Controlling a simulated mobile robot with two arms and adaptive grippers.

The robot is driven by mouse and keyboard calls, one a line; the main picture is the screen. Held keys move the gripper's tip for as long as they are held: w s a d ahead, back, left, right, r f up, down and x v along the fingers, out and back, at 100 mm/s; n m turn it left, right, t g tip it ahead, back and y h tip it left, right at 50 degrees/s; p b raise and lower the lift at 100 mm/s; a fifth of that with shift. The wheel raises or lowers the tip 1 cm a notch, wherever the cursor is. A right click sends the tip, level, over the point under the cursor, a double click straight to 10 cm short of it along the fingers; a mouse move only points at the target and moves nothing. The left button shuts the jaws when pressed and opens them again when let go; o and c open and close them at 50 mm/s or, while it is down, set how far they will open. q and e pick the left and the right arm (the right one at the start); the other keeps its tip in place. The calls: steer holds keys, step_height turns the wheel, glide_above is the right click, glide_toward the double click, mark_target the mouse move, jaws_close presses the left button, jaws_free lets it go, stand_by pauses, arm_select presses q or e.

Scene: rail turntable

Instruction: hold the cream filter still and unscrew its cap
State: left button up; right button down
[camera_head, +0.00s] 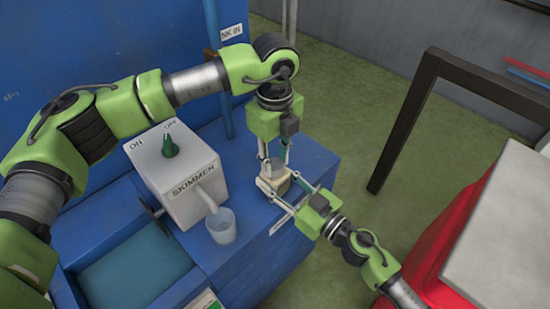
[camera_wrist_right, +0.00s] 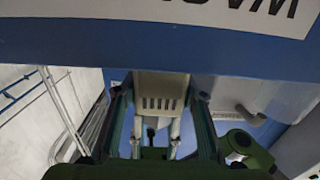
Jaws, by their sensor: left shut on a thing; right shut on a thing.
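The cream filter (camera_head: 276,184) stands at the right end of the blue unit. In the right wrist view it is a slotted cream block (camera_wrist_right: 160,90). My left gripper (camera_head: 276,165) comes down from above, shut on the filter's cap, which its fingers largely hide. My right gripper (camera_head: 278,193) reaches in from the lower right, shut around the filter body. In the right wrist view its fingers (camera_wrist_right: 160,104) stand on both sides of the block. I cannot tell how far the cap is turned.
A white skimmer box (camera_head: 182,178) with a green knob (camera_head: 170,146) stands left of the filter. A clear cup (camera_head: 222,226) stands under its spout. A dark frame (camera_head: 405,125) and a red unit with a grey top (camera_head: 505,235) are at the right, with green floor between.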

arm_select(q)
steer(key=o, duration=1.2)
steer(key=shift+o, duration=0.5)
steer(key=shift+r, duration=0.1)
steer(key=shift+r, duration=1.9)
